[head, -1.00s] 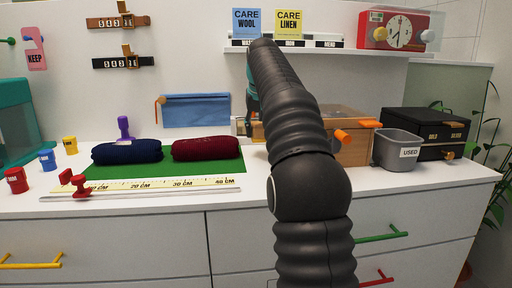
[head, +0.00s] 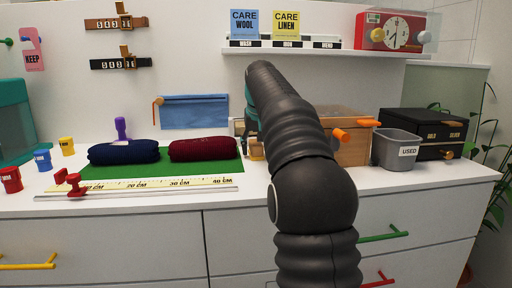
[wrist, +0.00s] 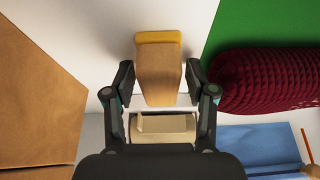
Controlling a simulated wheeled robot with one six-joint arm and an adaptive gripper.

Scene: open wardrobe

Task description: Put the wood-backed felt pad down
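The wood-backed felt pad (wrist: 158,75) is a tan wooden block with a yellow layer at its far end. In the wrist view it sits between the two fingers of my gripper (wrist: 159,80). Narrow gaps show between the block and both fingers, so my gripper looks open around it. In the head view the pad (head: 256,150) appears low at the white counter, just right of the dark red roll (head: 203,149). My arm hides most of my gripper there. Whether the pad's underside fully touches the counter is hard to tell.
A green mat (head: 110,172) with a navy roll (head: 124,152) lies left. A wooden box (head: 352,150), grey bin (head: 397,150) and black box (head: 432,130) stand right. A pale block (wrist: 163,127) lies close behind the pad. A shelf (head: 310,51) hangs above.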

